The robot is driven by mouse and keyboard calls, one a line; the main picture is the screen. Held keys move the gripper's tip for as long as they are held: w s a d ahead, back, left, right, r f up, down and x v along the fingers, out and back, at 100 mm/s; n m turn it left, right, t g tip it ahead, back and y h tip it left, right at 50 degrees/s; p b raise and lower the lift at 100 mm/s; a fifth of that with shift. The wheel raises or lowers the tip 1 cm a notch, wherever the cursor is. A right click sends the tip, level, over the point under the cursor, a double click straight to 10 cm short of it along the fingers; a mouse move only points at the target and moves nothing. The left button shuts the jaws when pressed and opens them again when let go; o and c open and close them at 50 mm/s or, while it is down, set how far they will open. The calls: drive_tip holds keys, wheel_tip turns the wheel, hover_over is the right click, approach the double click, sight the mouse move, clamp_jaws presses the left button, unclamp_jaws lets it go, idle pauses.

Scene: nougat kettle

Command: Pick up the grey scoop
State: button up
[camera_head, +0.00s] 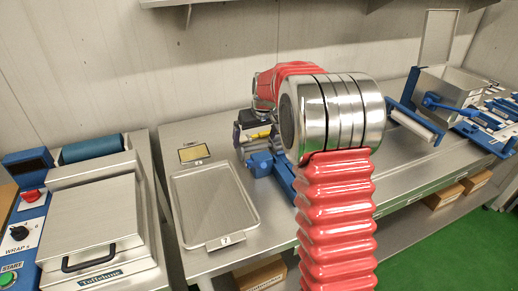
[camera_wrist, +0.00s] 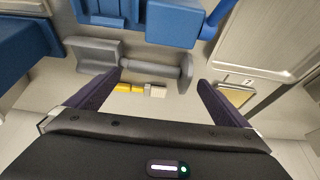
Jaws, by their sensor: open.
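The grey scoop (camera_wrist: 94,54) lies on the metal bench in the wrist view, its broad end at left and its handle running right to a rounded end. My gripper (camera_wrist: 160,80) is open, its two dark fingers spread wide. The handle shows between and just beyond the fingertips, with nothing held. The height of the fingers above the scoop is hard to tell. In the head view my own arm hides the scoop, and my gripper (camera_head: 250,128) shows only partly behind it.
A yellow-handled tool (camera_wrist: 128,88) lies close to the scoop. Blue fixtures (camera_wrist: 172,22) stand just beyond it. A wrapping machine (camera_head: 95,220) stands farther left.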

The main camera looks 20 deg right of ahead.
drive_tip(key=shift+x, duration=2.6)
drive_tip(key=shift+w+d+r, duration=0.1)
drive_tip(key=shift+w+d, duration=0.05)
drive_tip(key=shift+w, duration=0.05)
drive_tip(key=shift+c, duration=0.6)
drive_tip(key=c, duration=0.8)
drive_tip(key=shift+o, duration=0.2)
wheel_tip(320, 180, up, 10)
wheel_tip(320, 180, up, 5)
hover_over(253, 147)
drive_tip(key=shift+d, duration=0.1)
